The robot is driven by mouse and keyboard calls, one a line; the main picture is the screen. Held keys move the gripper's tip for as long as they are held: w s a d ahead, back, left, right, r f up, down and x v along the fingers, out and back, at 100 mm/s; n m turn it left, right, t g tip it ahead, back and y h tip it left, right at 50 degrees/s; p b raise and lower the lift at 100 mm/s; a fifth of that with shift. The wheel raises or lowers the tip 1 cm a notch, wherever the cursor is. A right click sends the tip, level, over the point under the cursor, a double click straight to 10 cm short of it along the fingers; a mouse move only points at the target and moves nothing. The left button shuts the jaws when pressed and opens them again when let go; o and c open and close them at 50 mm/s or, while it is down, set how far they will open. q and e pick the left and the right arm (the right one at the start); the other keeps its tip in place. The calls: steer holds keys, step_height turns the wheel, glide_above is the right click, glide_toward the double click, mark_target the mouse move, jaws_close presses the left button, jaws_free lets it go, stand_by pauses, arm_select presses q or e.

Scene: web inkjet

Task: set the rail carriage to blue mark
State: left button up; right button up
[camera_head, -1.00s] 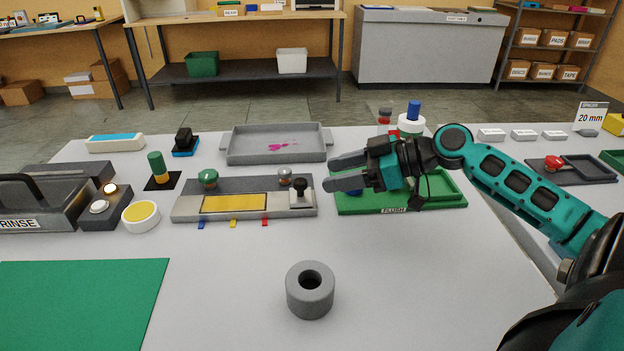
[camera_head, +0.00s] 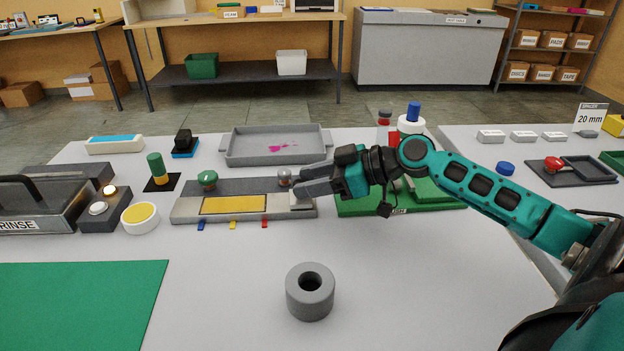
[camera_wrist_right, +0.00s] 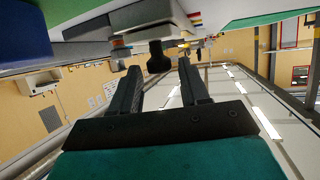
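The rail fixture (camera_head: 184,213) stands on the white table with a yellow panel (camera_head: 234,203). Its pale carriage (camera_head: 301,209) is at the right end, partly behind my gripper. Blue (camera_head: 201,225), yellow (camera_head: 233,224) and red (camera_head: 265,223) marks lie along the front edge; the blue one is leftmost. My right gripper (camera_head: 296,184) is at the carriage, its fingers pointing left and hiding the knob in the head view. In the right wrist view the fingers (camera_wrist_right: 159,66) are apart, with the black knob (camera_wrist_right: 158,50) showing between their tips; contact is not visible. My left gripper is out of view.
A green knob (camera_head: 207,179) and a grey knob (camera_head: 285,177) stand behind the rail.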

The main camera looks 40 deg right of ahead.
jaws_close()
stand_by(0.4)
steer(key=w+a+p, duration=0.1)
steer(key=w+a, duration=0.2)
steer(key=a, duration=0.2)
steer(key=w+a+p, duration=0.1)
steer(key=w+a, duration=0.2)
steer(key=a, duration=0.3)
steer(key=w+a+p, duration=0.1)
steer(key=w+a, duration=0.3)
steer(key=a, duration=0.1)
steer(key=shift+a, duration=0.15)
steer(key=shift+o, duration=1.1)
jaws_free()
